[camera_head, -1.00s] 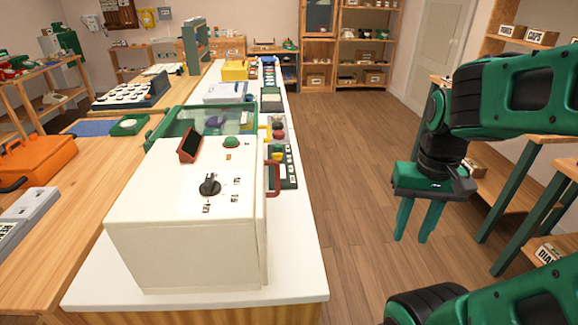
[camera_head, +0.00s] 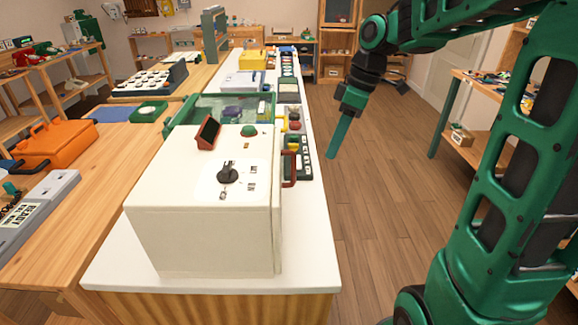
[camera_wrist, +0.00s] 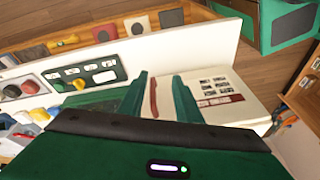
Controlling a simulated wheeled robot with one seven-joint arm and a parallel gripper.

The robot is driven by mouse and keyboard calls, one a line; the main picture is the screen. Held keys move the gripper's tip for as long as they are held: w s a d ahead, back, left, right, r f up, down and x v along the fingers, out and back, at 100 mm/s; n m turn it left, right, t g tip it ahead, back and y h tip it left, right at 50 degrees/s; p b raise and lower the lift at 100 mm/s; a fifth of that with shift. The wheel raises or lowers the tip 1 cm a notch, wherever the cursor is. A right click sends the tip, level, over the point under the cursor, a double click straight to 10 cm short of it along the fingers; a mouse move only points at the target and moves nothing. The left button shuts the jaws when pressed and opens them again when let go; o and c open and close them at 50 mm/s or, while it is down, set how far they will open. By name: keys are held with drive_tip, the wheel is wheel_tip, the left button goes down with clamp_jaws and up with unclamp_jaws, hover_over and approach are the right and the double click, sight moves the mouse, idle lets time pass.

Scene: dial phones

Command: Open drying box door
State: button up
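The drying box (camera_head: 200,235) is a cream box on the white counter, with a dark dial (camera_head: 228,174) on top. Its door side faces right, and a dark red handle (camera_head: 290,168) stands out there. The door looks closed. My gripper (camera_head: 335,140) hangs over the floor, right of and beyond the handle, touching nothing. In the wrist view, my gripper's (camera_wrist: 158,85) two green fingers are apart and empty. The handle (camera_wrist: 153,98) shows between them, farther off, beside the box's labelled cream door face (camera_wrist: 212,98).
A small red-framed screen (camera_head: 208,132) and a green button (camera_head: 249,131) are on the box top. A green clear-lidded case (camera_head: 215,108) and a dark button panel (camera_head: 304,158) lie behind it on the counter (camera_head: 300,255). The floor (camera_head: 375,200) right of the counter is clear.

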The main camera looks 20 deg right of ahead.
sight(295, 160)
drive_tip(key=w+a+n+y, duration=0.2)
drive_tip(key=w+a+n, duration=0.3)
drive_tip(key=w+n, duration=0.1)
drive_tip(key=shift+g, duration=0.3)
drive_tip(key=x, duration=0.9)
drive_tip(key=shift+d+f, duration=0.15)
drive_tip(key=shift+f, duration=0.3)
drive_tip(key=shift+h, duration=0.3)
clamp_jaws()
